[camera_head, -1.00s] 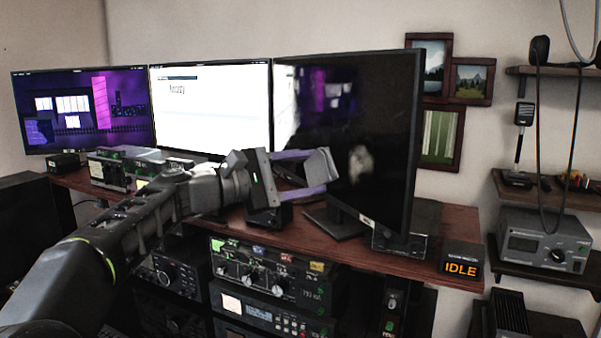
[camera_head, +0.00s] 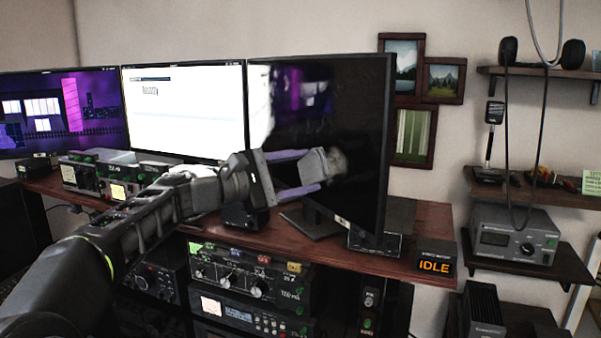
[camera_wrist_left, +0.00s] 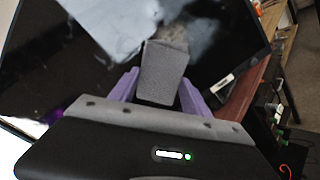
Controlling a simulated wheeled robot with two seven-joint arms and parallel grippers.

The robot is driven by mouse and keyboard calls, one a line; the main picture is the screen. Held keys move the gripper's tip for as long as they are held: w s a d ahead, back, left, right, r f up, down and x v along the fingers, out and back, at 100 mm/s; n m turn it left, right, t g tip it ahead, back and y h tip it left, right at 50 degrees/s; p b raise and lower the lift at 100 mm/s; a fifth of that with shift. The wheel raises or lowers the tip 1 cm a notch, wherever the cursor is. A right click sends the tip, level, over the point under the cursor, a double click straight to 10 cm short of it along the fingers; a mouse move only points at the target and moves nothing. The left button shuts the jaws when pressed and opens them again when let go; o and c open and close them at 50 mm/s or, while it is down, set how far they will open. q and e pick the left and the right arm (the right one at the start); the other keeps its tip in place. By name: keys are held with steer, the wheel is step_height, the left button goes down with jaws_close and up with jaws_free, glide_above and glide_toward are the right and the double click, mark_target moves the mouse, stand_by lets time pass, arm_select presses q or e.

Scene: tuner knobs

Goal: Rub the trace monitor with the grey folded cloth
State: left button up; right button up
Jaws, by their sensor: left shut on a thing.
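The dark-screened monitor (camera_head: 345,105), which I take as the trace monitor, stands at the right of the row of three. A pale grey smudge (camera_head: 338,160) shows on its screen. My left gripper (camera_head: 313,171), with purple fingers, is shut on the grey folded cloth (camera_head: 316,166) in front of this screen. The cloth is at the smudge's left edge and covers part of it. In the left wrist view the cloth (camera_wrist_left: 163,70) sits between the purple fingers, with the screen (camera_wrist_left: 60,60) behind it. I cannot tell whether cloth and screen touch. My right gripper is not in view.
A white-screened monitor (camera_head: 185,108) and a purple one (camera_head: 50,110) stand to the left on the wooden desk (camera_head: 415,235). An IDLE display box (camera_head: 435,259) sits at the desk's right end. Radio racks (camera_head: 250,280) are below. Wall shelves (camera_head: 535,262) are at the right.

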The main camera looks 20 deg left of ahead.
mark_target(317, 177)
arm_select(q)
steer(key=shift+x, duration=1)
stand_by(0.3)
steer(key=shift+s+d+f+b, duration=0.15)
steer(key=shift+s+d+b, duration=0.4)
steer(key=shift+d, duration=0.25)
steer(key=shift+s+d+b, duration=0.3)
steer(key=shift+s+d, duration=0.3)
steer(key=shift+d, duration=0.15)
steer(key=shift+d, duration=0.1)
steer(key=shift+s+d+b, duration=0.55)
steer(key=shift+d, duration=0.35)
steer(key=shift+s+d, duration=0.35)
steer(key=shift+d, duration=0.35)
steer(key=shift+b, duration=0.3)
steer(key=shift+a+r, duration=0.1)
steer(key=shift+r, duration=0.1)
